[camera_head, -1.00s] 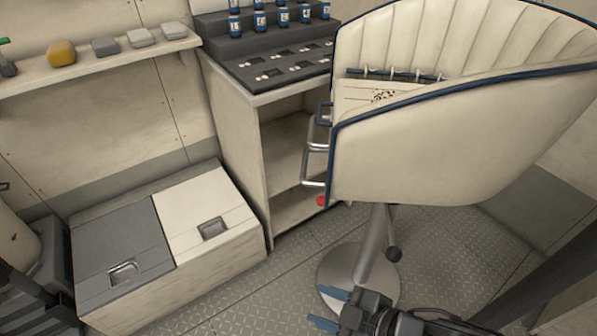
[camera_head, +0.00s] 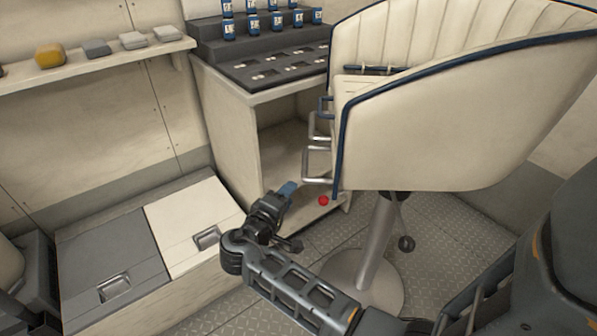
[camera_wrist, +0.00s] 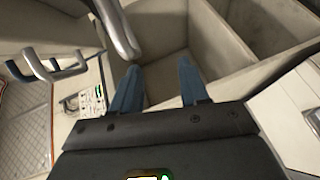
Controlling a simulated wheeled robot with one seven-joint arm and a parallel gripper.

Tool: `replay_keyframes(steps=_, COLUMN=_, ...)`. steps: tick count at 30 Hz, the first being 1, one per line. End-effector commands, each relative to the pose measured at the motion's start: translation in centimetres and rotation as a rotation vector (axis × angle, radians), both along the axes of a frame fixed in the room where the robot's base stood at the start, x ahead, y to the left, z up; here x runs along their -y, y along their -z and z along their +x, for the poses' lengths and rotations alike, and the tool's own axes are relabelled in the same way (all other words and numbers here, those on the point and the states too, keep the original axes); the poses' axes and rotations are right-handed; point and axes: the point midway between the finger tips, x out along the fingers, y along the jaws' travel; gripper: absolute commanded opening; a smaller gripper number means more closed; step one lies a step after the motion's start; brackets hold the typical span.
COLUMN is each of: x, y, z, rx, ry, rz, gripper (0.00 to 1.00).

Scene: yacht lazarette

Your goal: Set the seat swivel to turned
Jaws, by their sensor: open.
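The cream seat (camera_head: 430,130) with blue trim stands on a metal pedestal (camera_head: 375,245) at the right of the head view. A metal tube loop (camera_head: 318,178) sticks out from its left side. A red knob (camera_head: 323,201) shows below that loop, and a black knob (camera_head: 406,244) sits beside the pedestal. My gripper (camera_head: 290,187) is open and just left of the tube loop. In the wrist view my gripper's blue fingers (camera_wrist: 160,78) are apart with nothing between them. A metal tube (camera_wrist: 118,28) lies ahead of the left finger. I cannot tell whether they touch.
An open-fronted cabinet (camera_head: 230,120) with blue cans on top stands behind my gripper. A low locker (camera_head: 185,215) with grey and cream lids is at the left. A wall shelf (camera_head: 120,52) holds small blocks. Patterned floor (camera_head: 455,235) is clear right of the pedestal.

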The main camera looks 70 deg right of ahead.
Motion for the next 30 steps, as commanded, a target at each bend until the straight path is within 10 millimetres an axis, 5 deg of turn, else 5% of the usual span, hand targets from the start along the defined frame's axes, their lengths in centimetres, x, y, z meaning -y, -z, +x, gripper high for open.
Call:
replay_keyframes(steps=9, x=2.0, y=-3.3, z=1.2, rx=-0.004, ry=0.154, rz=-0.111, gripper=0.44)
replay_keyframes(steps=30, x=9.4, y=-2.6, z=-0.4, rx=-0.004, ry=0.155, rz=-0.112, gripper=0.44)
